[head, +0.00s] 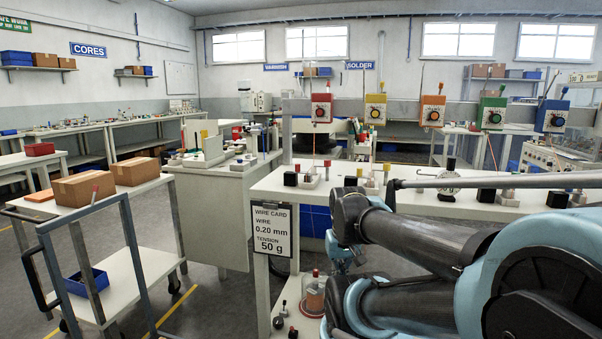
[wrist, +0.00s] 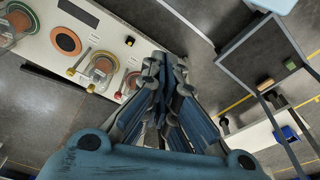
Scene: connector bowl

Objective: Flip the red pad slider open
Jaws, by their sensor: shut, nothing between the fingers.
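A red box with a dial (head: 321,108) hangs at the left end of the rail above the white bench. Below it, a small white block with a red-topped part (head: 327,168) stands on the bench beside a black cube (head: 291,179). This seems to be the red pad slider, but it is too small to tell whether it is open or shut. My gripper (wrist: 163,65) is shut and empty in the wrist view, above the floor and equipment. It is apart from the red station; my arm hides part of the bench.
Yellow (head: 375,107), orange (head: 432,111), green (head: 492,114) and blue (head: 553,116) dial boxes follow along the rail. A wire card (head: 271,230) hangs on the bench's front. A cart with cardboard boxes (head: 90,186) stands left. Floor between them is partly clear.

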